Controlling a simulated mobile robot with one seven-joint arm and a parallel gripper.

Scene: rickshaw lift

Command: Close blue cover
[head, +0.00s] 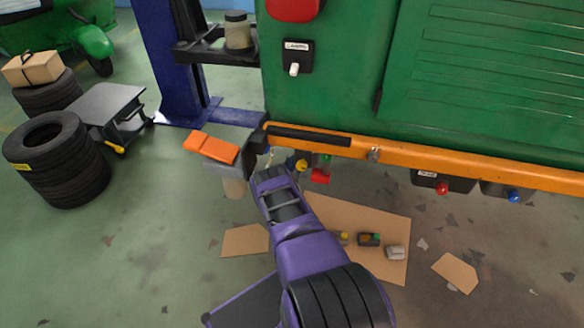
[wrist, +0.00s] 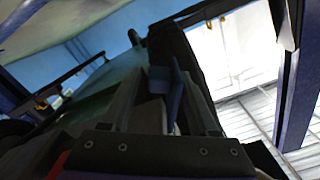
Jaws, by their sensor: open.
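My gripper (head: 268,176) is under the orange beam of the green vehicle, at the end of my purple arm. Its fingertips are hard to make out there. In the wrist view my open gripper (wrist: 178,112) has a small upright dark-blue flap (wrist: 173,90) between or just beyond its fingers; it looks like the blue cover. I cannot tell whether it is touched, nor how far it is swung. In the head view no blue cover shows clearly near my gripper. A yellow part (head: 299,165) and a red part (head: 320,177) hang close to its right.
The orange beam (head: 450,164) runs just above my gripper. An orange two-part lid (head: 212,147) is at its left. A blue lift post (head: 166,60) stands behind. Red (head: 442,188) and blue (head: 515,196) knobs sit under the beam at right. Cardboard (head: 340,215) lies on the floor.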

